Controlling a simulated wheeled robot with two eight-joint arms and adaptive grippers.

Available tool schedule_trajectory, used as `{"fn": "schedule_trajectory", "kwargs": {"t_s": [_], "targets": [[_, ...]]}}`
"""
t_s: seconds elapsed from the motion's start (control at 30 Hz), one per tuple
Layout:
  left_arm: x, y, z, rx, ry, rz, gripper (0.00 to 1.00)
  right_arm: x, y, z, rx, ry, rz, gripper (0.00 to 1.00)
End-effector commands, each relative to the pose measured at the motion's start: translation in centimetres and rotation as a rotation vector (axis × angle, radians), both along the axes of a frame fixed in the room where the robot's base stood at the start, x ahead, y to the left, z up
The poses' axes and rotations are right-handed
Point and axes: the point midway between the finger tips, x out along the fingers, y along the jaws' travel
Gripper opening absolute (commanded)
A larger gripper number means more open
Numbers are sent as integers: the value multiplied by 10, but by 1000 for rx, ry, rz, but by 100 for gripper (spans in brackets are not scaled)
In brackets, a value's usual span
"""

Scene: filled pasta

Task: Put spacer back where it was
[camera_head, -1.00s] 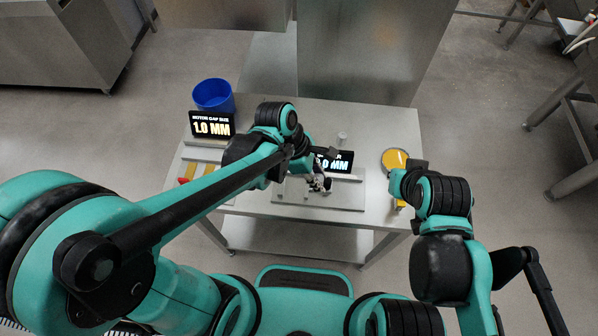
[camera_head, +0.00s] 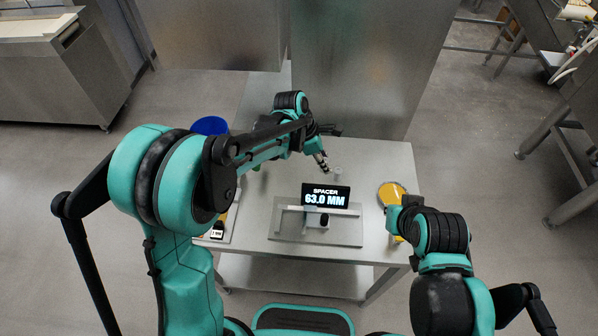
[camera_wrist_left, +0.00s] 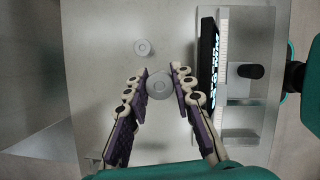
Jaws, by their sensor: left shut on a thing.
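My left gripper (camera_head: 323,164) is behind the spacer display, over the back of the table. In the left wrist view its fingers are shut on a round grey spacer (camera_wrist_left: 160,87), seen end-on between the fingertips. A second small round grey piece (camera_wrist_left: 141,48) stands on the table just beyond the fingers; a pale piece also shows beside the gripper in the head view (camera_head: 337,170). The measuring stand (camera_head: 345,232) carries a black display (camera_head: 326,195) reading "SPACER 63.0 MM". Whether the held spacer touches the table is unclear. My right gripper is mostly hidden behind its own arm.
A yellow round item (camera_head: 388,190) lies at the table's right side, close to my right arm. A blue bin (camera_head: 210,126) is at the back left, partly behind my left arm. The bare table (camera_head: 375,158) at the back right is clear.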

Motion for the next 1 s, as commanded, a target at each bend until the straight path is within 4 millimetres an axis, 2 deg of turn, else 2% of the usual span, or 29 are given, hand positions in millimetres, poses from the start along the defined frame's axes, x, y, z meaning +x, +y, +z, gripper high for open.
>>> {"fn": "schedule_trajectory", "kwargs": {"t_s": [0.03,0.2,0.4,0.57,0.8,1.0], "targets": [[7,13,-11,0,1,5,0,0,0,-6,0,0,0,0],[24,50,-35,1,0,5,0,0,0,-16,0,0,0,0],[36,75,-51,0,0,0,0,0,0,-22,0,0,0,0],[37,80,-58,0,0,-1,0,0,0,-24,0,0,0,0],[37,79,-92,0,0,-1,0,0,0,-37,0,0,0,0],[37,79,-93,0,0,-1,0,0,0,-35,0,0,0,0]]}}
